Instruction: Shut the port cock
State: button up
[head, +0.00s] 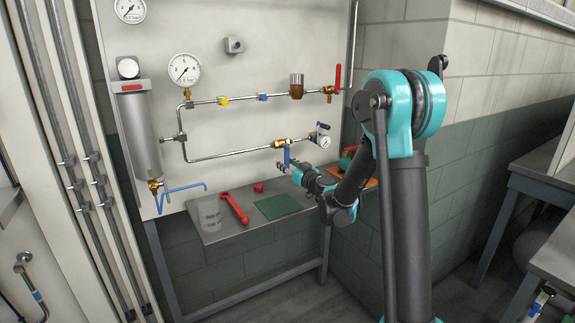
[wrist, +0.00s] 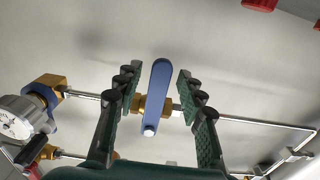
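A brass cock (head: 281,143) with a blue lever (head: 287,155) sits on the lower pipe of the wall panel. In the wrist view the blue lever (wrist: 156,90) stands crosswise to the pipe, with the brass body (wrist: 138,104) partly hidden behind it. In the head view the lever hangs down from the pipe. My gripper (head: 276,172) is open, its fingers on either side of the lever. In the wrist view my gripper (wrist: 158,78) shows a gap between each finger and the lever. I cannot tell which cock is called the port cock.
A gauge (head: 323,141) is right of the cock. A red-handled valve (head: 337,79) is on the upper pipe, and a blue-handled cock (head: 156,187) is under the cylinder (head: 138,130). The bench (head: 265,228) below holds a glass beaker (head: 209,215), red wrench (head: 235,207) and green mat (head: 277,206).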

jog(key=shift+s+d, duration=0.1)
jog(key=shift+v, duration=0.8)
jog(key=v, duration=0.6)
dwell(0.3)
jog(key=shift+s, duration=0.1)
